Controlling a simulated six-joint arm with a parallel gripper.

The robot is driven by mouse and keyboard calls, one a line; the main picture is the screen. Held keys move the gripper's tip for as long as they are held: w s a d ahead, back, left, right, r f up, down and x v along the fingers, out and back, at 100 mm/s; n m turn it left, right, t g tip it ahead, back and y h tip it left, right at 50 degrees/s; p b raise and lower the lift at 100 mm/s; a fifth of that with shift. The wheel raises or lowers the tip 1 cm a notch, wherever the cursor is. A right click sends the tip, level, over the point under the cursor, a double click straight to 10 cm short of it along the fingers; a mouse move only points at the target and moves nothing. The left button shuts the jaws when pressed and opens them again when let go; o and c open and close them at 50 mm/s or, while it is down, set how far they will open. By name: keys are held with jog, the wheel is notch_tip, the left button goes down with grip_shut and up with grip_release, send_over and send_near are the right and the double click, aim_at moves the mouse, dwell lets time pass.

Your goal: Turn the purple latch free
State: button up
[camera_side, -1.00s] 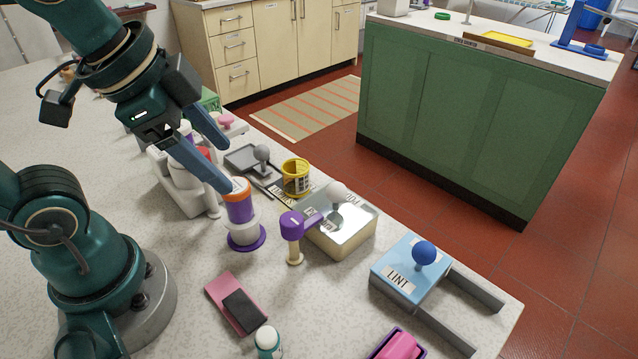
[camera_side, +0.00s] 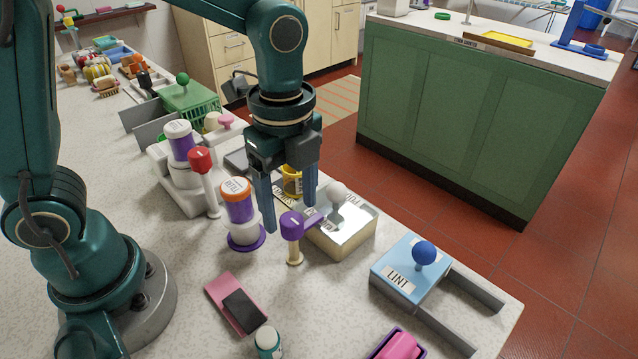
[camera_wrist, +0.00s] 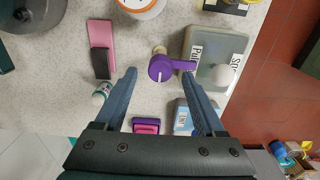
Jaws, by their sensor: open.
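The purple latch (camera_side: 293,226) is a round purple head on a short cream post. Its arm points right and reaches over the near corner of a box with a shiny lid and a pale round knob (camera_side: 337,192). My gripper (camera_side: 290,215) is open and points down, just behind and above the latch in the side view. In the wrist view the latch (camera_wrist: 162,68) lies between and beyond the tips of my open gripper (camera_wrist: 160,72), with its arm pointing right to the lidded box (camera_wrist: 213,48). I cannot tell whether a finger touches the latch.
A white and purple container with an orange lid (camera_side: 238,205) stands left of the latch. A yellow tub (camera_side: 292,181) is behind my fingers. A blue LINT box (camera_side: 405,275) is at the right. A pink block with a dark pad (camera_side: 236,303) lies in front. A red-topped lever (camera_side: 202,165) stands further left.

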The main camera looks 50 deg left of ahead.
jog(key=shift+f, duration=1.25)
grip_shut()
